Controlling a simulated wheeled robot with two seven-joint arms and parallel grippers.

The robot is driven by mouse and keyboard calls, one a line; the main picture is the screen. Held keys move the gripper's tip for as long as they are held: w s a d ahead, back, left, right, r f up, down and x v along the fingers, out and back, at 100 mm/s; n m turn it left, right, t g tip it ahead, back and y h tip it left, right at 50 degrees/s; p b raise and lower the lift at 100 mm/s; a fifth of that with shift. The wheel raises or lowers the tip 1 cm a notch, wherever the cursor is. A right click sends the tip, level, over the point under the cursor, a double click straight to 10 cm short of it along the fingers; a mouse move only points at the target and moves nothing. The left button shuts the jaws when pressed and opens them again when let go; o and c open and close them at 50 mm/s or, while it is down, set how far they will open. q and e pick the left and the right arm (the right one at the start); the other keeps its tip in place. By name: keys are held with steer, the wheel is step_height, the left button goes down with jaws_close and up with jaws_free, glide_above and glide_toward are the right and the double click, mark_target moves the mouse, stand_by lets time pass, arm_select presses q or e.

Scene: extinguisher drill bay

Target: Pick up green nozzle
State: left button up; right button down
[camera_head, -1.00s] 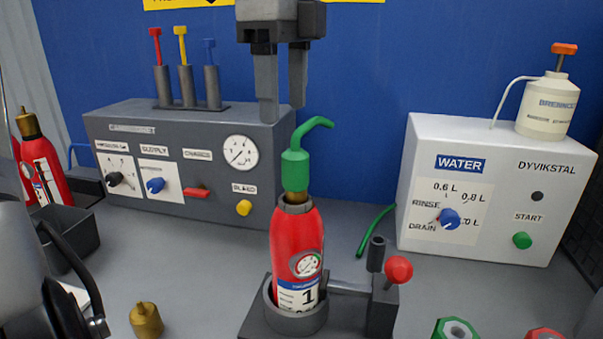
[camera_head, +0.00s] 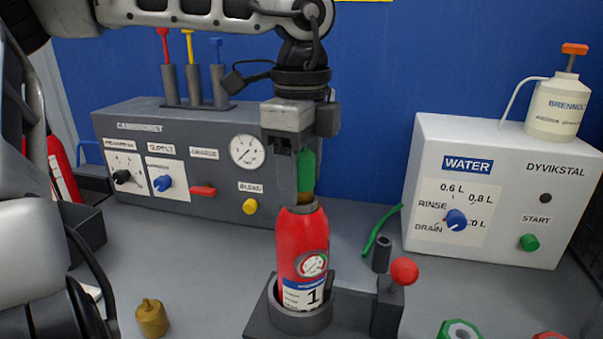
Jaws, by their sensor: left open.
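The green nozzle (camera_head: 306,171) stands upright on top of the red extinguisher (camera_head: 302,240) in the head view. The extinguisher sits in a round dark holder (camera_head: 303,320). My left gripper (camera_head: 297,172) has come down from above over the nozzle, its fingers pointing down and open beside the green body. The gripper hides the nozzle's bent upper tube and part of its left side. I cannot tell whether the fingers touch it. My right gripper is not seen in this view.
A grey control panel (camera_head: 215,185) with a gauge stands behind on the left. A white water unit (camera_head: 500,190) with a bottle (camera_head: 555,105) is on the right. A red-knobbed lever (camera_head: 404,271) stands right of the holder. A brass fitting (camera_head: 152,318) lies front left.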

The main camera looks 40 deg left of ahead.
arm_select(q)
steer(key=c, duration=1.2)
